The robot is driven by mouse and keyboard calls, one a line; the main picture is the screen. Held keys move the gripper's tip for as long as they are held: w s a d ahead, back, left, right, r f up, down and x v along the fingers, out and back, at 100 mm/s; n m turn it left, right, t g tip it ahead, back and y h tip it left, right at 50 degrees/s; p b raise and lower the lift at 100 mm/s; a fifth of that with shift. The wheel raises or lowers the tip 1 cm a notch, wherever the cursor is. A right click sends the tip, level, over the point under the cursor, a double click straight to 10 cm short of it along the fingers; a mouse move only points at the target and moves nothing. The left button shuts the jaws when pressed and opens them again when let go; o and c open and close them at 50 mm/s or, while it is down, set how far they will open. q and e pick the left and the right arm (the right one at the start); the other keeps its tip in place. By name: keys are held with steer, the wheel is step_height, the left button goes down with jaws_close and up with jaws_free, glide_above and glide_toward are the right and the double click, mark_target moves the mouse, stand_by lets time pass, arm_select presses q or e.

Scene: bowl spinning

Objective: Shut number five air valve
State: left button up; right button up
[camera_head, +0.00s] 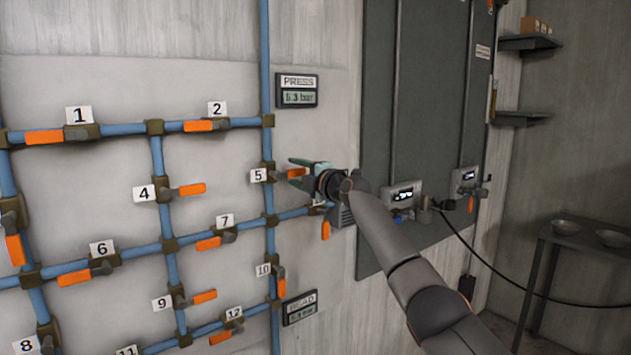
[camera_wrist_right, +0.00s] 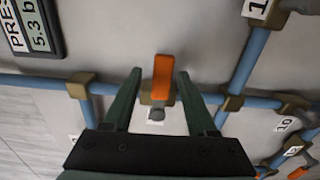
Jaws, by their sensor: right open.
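The number five air valve has a dark body (camera_head: 268,173) on a vertical blue pipe, beside the white label 5 (camera_head: 258,175). Its orange handle (camera_head: 296,173) points right, across the pipe. My right gripper (camera_head: 297,170) has green fingers and is open at this handle. In the right wrist view the orange handle (camera_wrist_right: 162,78) stands between the two fingertips (camera_wrist_right: 159,76), with a gap visible on each side. The handle lies across the blue pipe there too. The fingers do not appear closed on it. My left gripper is not in view.
Other numbered valves with orange handles sit on the pipe grid, such as valve 2 (camera_head: 200,126) and valve 4 (camera_head: 187,190). A PRESS display (camera_head: 297,91) reading 5.3 bar is above valve 5. A dark panel (camera_head: 410,130) and a table with bowls (camera_head: 565,227) stand to the right.

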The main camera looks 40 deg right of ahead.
steer(key=s+b, duration=0.3)
steer(key=s, duration=0.8)
steer(key=shift+s, duration=0.35)
steer(key=shift+d, duration=0.1)
steer(key=s+a+f+m+g+y+p, duration=0.15)
steer(key=a+f, duration=0.45)
steer(key=f, duration=0.6)
steer(key=s+a+f+m+g, duration=0.15)
steer(key=a+f, duration=0.35)
steer(key=f, duration=0.6)
steer(key=s+a+f+m+g+y+p, duration=0.15)
steer(key=a+f, duration=0.45)
steer(key=f, duration=0.6)
steer(key=s+a+f+m+g, duration=0.1)
steer(key=s+a+f+m, duration=0.25)
steer(key=s+f, duration=0.35)
steer(key=s+a+f+m+g, duration=0.1)
steer(key=s+a+f+m, duration=0.25)
steer(key=s+f, duration=0.4)
steer(key=s+a+f+m+g+p, duration=0.1)
steer(key=s+a+f+m, duration=0.1)
steer(key=s, duration=0.6)
steer(key=s+a+f+m+g+h+p, duration=0.1)
steer(key=s+a+f+m, duration=0.1)
steer(key=s, duration=0.7)
steer(key=shift+a+f+m, duration=0.3)
steer(key=shift+f+m, duration=0.25)
steer(key=shift+f, duration=0.2)
